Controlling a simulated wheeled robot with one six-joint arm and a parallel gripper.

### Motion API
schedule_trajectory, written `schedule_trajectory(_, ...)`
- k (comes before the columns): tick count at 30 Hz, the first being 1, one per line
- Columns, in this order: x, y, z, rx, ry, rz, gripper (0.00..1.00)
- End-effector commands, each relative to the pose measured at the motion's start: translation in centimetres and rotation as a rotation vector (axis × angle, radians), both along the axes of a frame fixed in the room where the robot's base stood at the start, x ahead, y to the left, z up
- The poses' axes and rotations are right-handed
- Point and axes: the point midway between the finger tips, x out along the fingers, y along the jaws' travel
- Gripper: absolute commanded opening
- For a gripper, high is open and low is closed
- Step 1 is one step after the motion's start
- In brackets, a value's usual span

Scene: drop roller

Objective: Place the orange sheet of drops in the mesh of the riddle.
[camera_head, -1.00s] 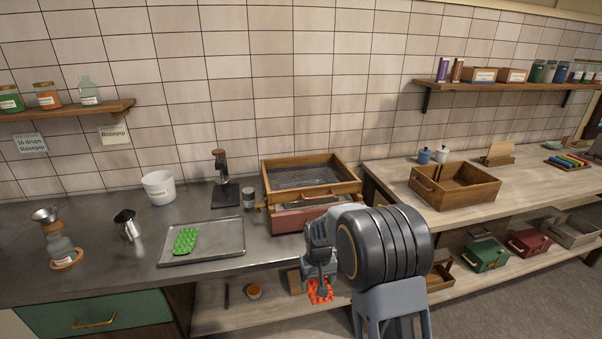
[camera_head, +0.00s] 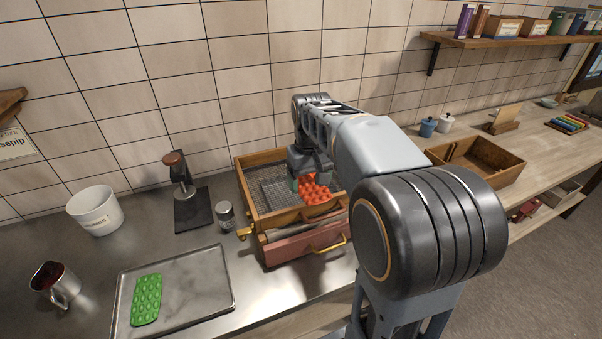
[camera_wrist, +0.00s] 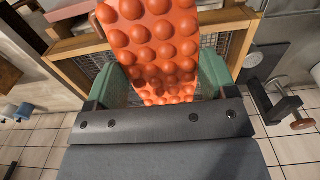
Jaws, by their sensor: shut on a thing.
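The orange sheet of drops (camera_head: 314,187) is a bumpy sheet held in my gripper (camera_head: 309,170). It fills the middle of the wrist view (camera_wrist: 152,45), between the green fingers of my gripper (camera_wrist: 155,85). The riddle (camera_head: 243,194) is a wooden frame with a wire mesh (camera_head: 262,206), resting on a red-fronted box. The sheet is over the right part of the riddle; I cannot tell whether it touches the mesh. My arm hides the riddle's right side. The riddle's wooden frame also shows behind the sheet in the wrist view (camera_wrist: 73,50).
A green sheet of drops (camera_head: 146,299) lies on a metal tray (camera_head: 205,281) at the front left. A dark press (camera_head: 190,205), a small jar (camera_head: 226,214) and a white bucket (camera_head: 95,210) stand left of the riddle. A wooden box (camera_head: 500,174) is at right.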

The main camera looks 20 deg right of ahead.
Motion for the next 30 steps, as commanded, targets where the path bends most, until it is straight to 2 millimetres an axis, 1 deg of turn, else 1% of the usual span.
schedule_trajectory(4,2.3,-1.8,-0.9,0.001,0.005,-0.005,0.49)
schedule_trajectory(9,6.0,-4.4,-2.8,0.001,0.005,-0.007,0.49)
schedule_trajectory(11,7.1,-5.2,-3.5,0.001,0.005,-0.007,0.49)
schedule_trajectory(12,7.6,-5.5,-4.5,0.001,0.006,-0.006,0.49)
schedule_trajectory(15,8.7,-6.2,-6.2,0.001,0.004,-0.006,0.49)
schedule_trajectory(18,9.5,-6.8,-7.5,0.001,0.003,-0.004,0.49)
schedule_trajectory(21,10.1,-7.1,-8.3,0.000,0.001,-0.004,0.49)
schedule_trajectory(30,10.9,-7.6,-9.5,0.000,0.001,-0.004,0.49)
